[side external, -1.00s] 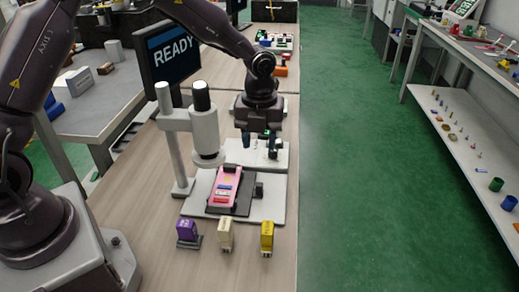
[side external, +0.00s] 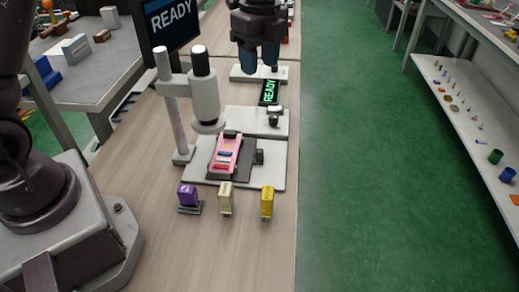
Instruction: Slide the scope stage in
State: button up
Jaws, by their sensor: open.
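The scope (side external: 206,98) is a white microscope with a black-topped tube on a post, standing on a pale base plate (side external: 268,178). Its dark stage (side external: 243,158) lies on that plate, right of and in front of the tube, and carries a pink slide-like piece with coloured strips (side external: 226,154). A small dark block (side external: 259,157) sits at the stage's right side. My gripper (side external: 261,66) is open and points down, well behind the scope. It appears empty and apart from the stage.
A white fixture (side external: 245,119) with a small READY display (side external: 269,92) stands between the scope and my gripper. A larger READY screen (side external: 171,22) is at left. Purple (side external: 187,194), cream (side external: 226,196) and yellow (side external: 267,201) blocks stand in front. The near table is clear.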

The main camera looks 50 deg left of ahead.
jog(key=n, duration=0.6)
jog(key=m, duration=3.4)
send_near(259, 150)
notch_tip(259, 150, down, 10)
jog(key=shift+f, duration=0.2)
